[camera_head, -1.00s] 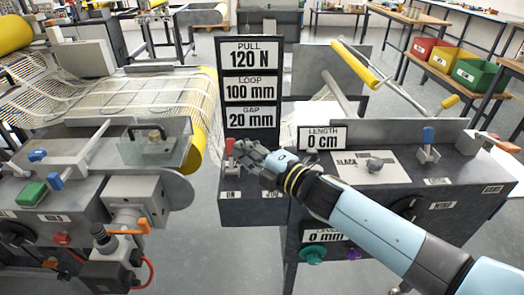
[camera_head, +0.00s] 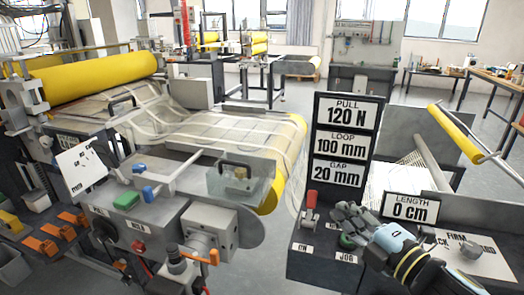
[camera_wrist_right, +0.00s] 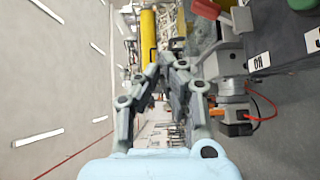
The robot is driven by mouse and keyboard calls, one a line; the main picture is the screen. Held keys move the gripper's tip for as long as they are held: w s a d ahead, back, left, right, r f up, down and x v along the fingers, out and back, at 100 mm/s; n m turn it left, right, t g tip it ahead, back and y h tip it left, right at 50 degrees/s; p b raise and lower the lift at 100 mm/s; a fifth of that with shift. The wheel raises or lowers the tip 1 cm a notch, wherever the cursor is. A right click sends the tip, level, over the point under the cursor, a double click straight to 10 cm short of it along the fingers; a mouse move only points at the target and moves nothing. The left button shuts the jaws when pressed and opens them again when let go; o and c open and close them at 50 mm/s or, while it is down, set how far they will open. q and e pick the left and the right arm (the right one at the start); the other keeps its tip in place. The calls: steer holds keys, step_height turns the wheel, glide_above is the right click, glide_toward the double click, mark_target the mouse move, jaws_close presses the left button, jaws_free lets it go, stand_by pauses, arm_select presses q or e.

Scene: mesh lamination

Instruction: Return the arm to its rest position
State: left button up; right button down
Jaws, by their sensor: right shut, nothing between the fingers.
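My right gripper (camera_head: 352,217) is shut and empty in the head view. It is just above the control console (camera_head: 316,268) at the lower right, close to the green button (camera_head: 348,241) and the red switch (camera_head: 310,204). I cannot tell whether it touches the button. In the right wrist view the fingers (camera_wrist_right: 172,62) meet at their tips with nothing between them. The red switch (camera_wrist_right: 206,9) also shows at the top of that view. My left gripper is not in view.
A sign board (camera_head: 341,142) reads PULL 120 N, LOOP 100 mm, GAP 20 mm. A LENGTH sign (camera_head: 410,208) reads 0 cm. The laminating machine with yellow rollers (camera_head: 95,75) and a mesh web (camera_head: 215,140) fills the left and middle.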

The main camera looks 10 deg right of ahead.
steer(key=s+d+m+g+h, duration=0.5)
steer(key=s+d+m+h, duration=0.15)
steer(key=m, duration=0.55)
steer(key=s+a+m+g+y, duration=0.1)
steer(key=s+a+m+g, duration=0.25)
steer(key=s, duration=0.55)
steer(key=s+a+m+g+y, duration=0.1)
steer(key=s+a+m+g, duration=0.3)
steer(key=s, duration=0.5)
steer(key=d+f+g+b, duration=0.25)
steer(key=f+b, duration=0.45)
steer(key=f, duration=2.5)
steer(key=s+d+f+b, duration=0.1)
steer(key=s+f+b, duration=0.2)
steer(key=s+f, duration=0.7)
steer(key=s+d+f+g+b, duration=0.1)
steer(key=s+f+b, duration=0.3)
steer(key=s+f, duration=0.6)
step_height(320, 180, down, 5)
steer(key=shift+f, duration=0.1)
steer(key=shift+d+m, duration=0.1)
steer(key=shift+m, duration=0.15)
